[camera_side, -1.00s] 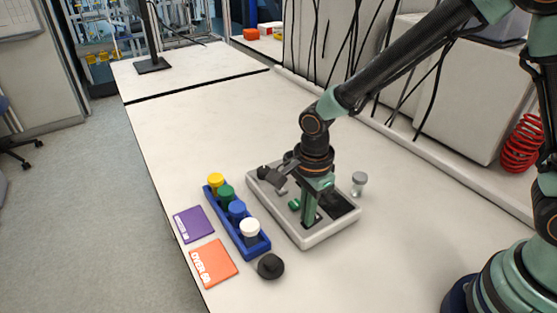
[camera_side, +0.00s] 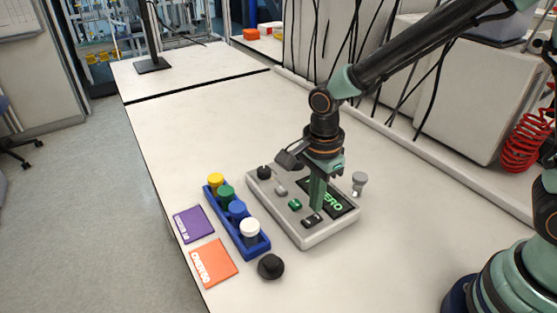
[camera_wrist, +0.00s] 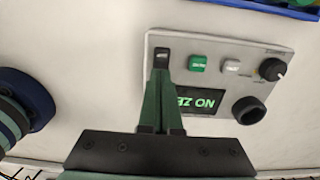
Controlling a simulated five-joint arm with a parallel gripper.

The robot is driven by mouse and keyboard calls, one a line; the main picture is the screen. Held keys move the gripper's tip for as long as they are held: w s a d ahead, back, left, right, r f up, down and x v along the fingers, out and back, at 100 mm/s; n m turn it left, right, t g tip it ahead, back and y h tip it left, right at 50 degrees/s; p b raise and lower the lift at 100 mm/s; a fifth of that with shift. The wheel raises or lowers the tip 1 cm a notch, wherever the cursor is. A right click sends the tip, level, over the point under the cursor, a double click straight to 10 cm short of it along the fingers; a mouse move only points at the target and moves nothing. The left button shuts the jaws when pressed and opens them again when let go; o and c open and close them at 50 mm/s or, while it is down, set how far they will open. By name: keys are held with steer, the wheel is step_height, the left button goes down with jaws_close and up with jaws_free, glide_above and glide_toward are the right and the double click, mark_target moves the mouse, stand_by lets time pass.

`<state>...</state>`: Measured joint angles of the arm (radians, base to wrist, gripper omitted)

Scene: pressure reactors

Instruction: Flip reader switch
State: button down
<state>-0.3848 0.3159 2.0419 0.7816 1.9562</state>
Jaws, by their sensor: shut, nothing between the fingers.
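The reader (camera_side: 318,239) is a light grey box on the bench. It also shows in the wrist view (camera_wrist: 225,131). Its black switch (camera_side: 312,219) is near the front edge and also shows in the wrist view (camera_wrist: 162,55). The display (camera_wrist: 199,100) is lit with green letters, partly hidden by my fingers in both views. My gripper (camera_side: 317,208) is shut and empty, pointing down, its tips right at the switch; I cannot tell whether they touch it. Its green fingers (camera_wrist: 160,77) fill the middle of the wrist view.
The reader also has a green button (camera_side: 295,204), a grey button (camera_side: 281,190) and a black knob (camera_side: 264,172). A blue rack (camera_side: 259,249) with several capped vials stands to the left. A black stopper (camera_side: 270,267) stands in front. A grey metal piece (camera_side: 359,182) is behind the reader.

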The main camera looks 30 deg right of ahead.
mark_target(307, 221)
step_height(307, 221, up, 11)
steer(key=shift+r, duration=0.15)
stand_by(0.4)
steer(key=shift+w+a, duration=0.15)
steer(key=shift+a, duration=0.45)
step_height(307, 221, down, 13)
steer(key=shift+a+r, duration=0.1)
steer(key=shift+f, duration=0.7)
